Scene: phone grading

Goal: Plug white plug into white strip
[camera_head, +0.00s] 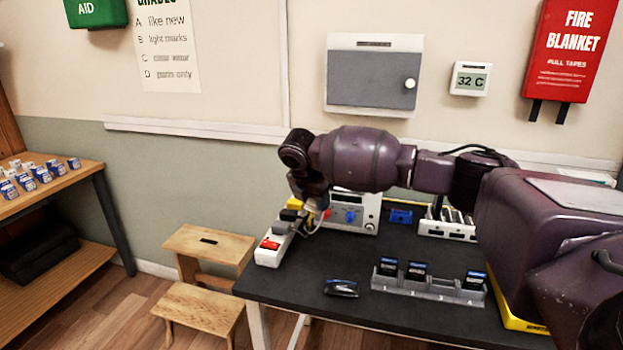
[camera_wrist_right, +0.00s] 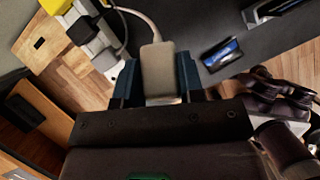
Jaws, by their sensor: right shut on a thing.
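The white strip (camera_head: 268,257) lies at the left edge of the dark table, with a red switch at its near end. A yellow plug (camera_head: 294,203) and a black plug (camera_head: 288,215) sit on it. In the right wrist view the strip (camera_wrist_right: 97,42) is at upper left. My right gripper (camera_wrist_right: 158,80) is shut on the white plug (camera_wrist_right: 158,68), whose pale cable loops up toward the strip. The plug is apart from the strip in that view. In the head view my right gripper (camera_head: 317,203) is beside the strip, and the plug is mostly hidden. My left gripper is not in view.
A grey instrument box (camera_head: 352,215) with a blue knob stands close behind my right gripper. A wooden step stool (camera_head: 205,312) stands left of the table.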

